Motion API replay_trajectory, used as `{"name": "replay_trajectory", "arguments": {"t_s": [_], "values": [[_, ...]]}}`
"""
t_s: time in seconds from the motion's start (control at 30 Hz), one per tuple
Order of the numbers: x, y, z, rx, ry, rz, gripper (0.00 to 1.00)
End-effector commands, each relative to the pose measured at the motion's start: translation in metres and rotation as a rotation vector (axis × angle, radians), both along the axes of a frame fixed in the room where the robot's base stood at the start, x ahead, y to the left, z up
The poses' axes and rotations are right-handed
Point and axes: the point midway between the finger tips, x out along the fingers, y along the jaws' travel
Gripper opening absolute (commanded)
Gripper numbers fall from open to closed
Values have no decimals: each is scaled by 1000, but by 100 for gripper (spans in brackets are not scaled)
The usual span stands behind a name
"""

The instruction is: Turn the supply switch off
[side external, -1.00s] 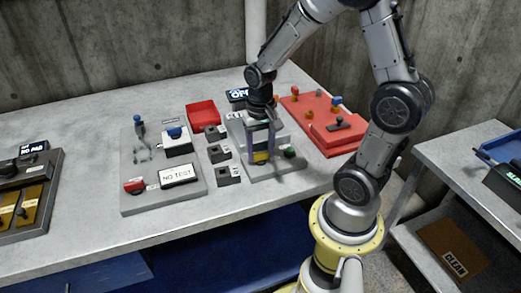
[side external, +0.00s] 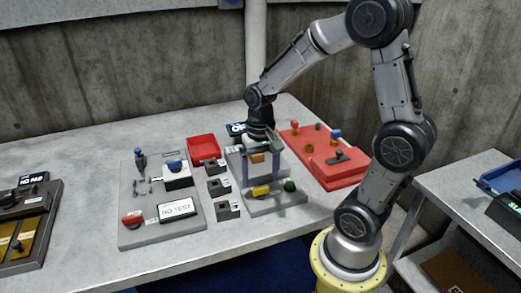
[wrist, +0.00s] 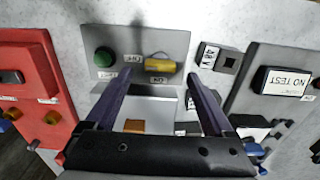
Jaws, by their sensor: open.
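A yellow switch handle (wrist: 160,65) lies across the grey panel (wrist: 175,40), beside OFF and ON labels; which label it is set to is unclear. In the side view the yellow handle (side external: 261,190) is at the front of the panel, left of a round green button (side external: 289,185). My gripper (side external: 262,180) is open and empty, pointing down above the panel, its fingers spread to either side of the handle. In the wrist view my gripper (wrist: 158,80) has its fingertips just short of the handle, with a gap visible. No supply label is readable.
Small dark switch boxes (side external: 227,210) stand left of the panel. Further left is a grey board with a NO TEST display (side external: 177,208). A red tray (side external: 203,148) sits behind, and a red unit (side external: 325,165) stands to the right. An orange block (side external: 257,157) is under my gripper.

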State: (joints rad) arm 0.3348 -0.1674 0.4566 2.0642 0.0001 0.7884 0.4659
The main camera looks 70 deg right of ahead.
Motion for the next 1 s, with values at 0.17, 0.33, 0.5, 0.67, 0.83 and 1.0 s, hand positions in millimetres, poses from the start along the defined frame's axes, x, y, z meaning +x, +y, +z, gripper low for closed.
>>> {"name": "replay_trajectory", "arguments": {"t_s": [0.17,0.33,0.5,0.67,0.83,1.0], "values": [[1,-1,42,-2,-8,0,88],[1,0,74,-2,-6,-1,88],[1,0,95,-1,-2,-1,88],[0,0,102,0,-1,-1,88],[0,0,103,0,-1,-1,88],[1,2,103,-1,-4,7,88]]}}
